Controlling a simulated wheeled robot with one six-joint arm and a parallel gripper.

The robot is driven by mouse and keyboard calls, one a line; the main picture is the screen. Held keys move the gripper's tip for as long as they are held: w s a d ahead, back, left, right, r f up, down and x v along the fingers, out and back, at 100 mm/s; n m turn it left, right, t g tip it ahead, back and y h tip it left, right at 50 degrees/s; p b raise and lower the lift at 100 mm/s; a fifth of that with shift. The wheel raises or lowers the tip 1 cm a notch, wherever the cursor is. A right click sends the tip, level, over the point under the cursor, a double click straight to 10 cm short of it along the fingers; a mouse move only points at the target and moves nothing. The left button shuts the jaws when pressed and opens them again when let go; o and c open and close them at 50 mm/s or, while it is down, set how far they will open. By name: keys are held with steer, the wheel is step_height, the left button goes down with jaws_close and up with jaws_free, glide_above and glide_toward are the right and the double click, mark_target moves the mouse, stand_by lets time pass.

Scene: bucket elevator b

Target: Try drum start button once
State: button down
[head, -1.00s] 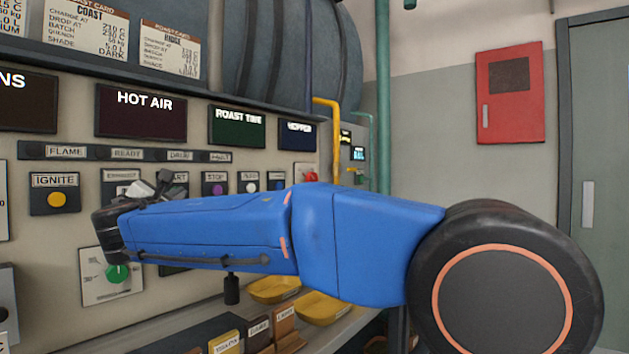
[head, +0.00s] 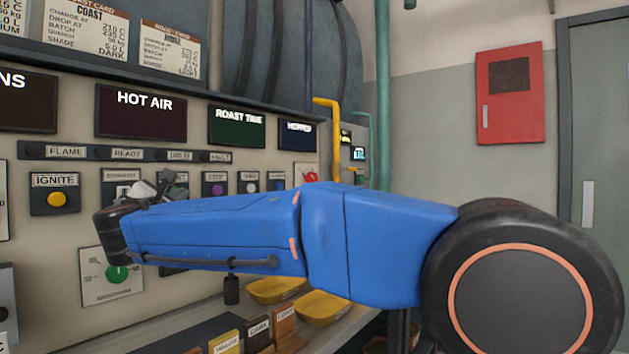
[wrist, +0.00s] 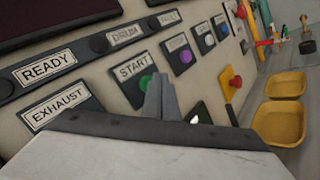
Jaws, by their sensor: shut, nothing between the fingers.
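The start button (wrist: 146,84) is green, on a dark plate labelled START (wrist: 133,67) in the wrist view. It sits under the DRUM label (wrist: 124,37) of the lamp strip. My gripper (wrist: 161,92) is shut and empty; its fingertips stand just in front of the start plate, overlapping the right part of the green button. I cannot tell whether they touch it. In the head view my gripper (head: 160,182) is at the panel, and it and my arm hide most of the start plate.
A purple stop button (wrist: 185,57) is close to the right, with more buttons beyond. A red knob (wrist: 236,81) and yellow trays (wrist: 280,122) lie farther right. The IGNITE button (head: 57,199) is at the left, and a green dial (head: 117,273) is below my wrist.

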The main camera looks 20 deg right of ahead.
steer(key=shift+s+d, duration=0.15)
steer(key=shift+s, duration=0.05)
steer(key=shift+s+d, duration=0.55)
steer(key=shift+s, duration=0.3)
steer(key=shift+s+d, duration=0.55)
steer(key=shift+s, duration=0.25)
steer(key=shift+s+d, duration=0.55)
steer(key=shift+s, duration=0.3)
